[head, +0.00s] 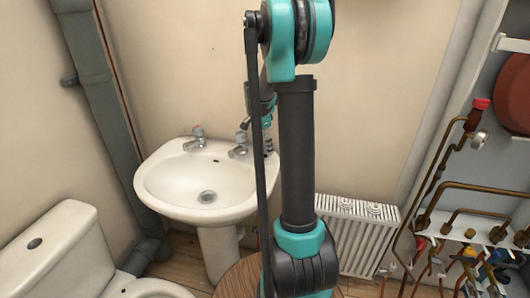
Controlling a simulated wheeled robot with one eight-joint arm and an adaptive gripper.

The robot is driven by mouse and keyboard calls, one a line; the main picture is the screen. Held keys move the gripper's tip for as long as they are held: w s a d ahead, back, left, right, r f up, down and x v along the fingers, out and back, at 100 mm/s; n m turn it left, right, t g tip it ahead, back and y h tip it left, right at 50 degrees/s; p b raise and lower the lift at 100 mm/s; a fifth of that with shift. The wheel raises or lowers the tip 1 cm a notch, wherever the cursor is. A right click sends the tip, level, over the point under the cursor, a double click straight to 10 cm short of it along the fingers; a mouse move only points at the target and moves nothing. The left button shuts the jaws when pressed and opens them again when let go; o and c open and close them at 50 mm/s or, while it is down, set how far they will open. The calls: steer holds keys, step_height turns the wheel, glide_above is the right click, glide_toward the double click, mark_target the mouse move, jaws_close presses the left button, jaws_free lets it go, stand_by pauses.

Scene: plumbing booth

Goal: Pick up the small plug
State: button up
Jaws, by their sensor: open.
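I cannot make out the small plug in the head view; it may be hidden behind my arm or too small to tell. My gripper (262,138) shows only in part behind my dark arm link, above the back right corner of the white basin (155,205). Its jaws are open, and I see nothing held in them. The basin has a round drain (207,196) in its bowl and two taps at the back, a left tap (198,138) and a right tap (238,147). My gripper is close to the right tap; I cannot tell whether they touch.
A toilet (60,255) stands at the lower left, beside a grey waste pipe (100,95). A round wooden top (238,278) shows partly behind my arm. A white radiator (358,238) and copper pipework (470,188) are on the right. The wall above the basin is bare.

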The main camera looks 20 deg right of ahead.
steer(key=shift+f, duration=0.55)
steer(key=c, duration=1.2)
steer(key=shift+r, duration=0.1)
steer(key=shift+c, duration=0.2)
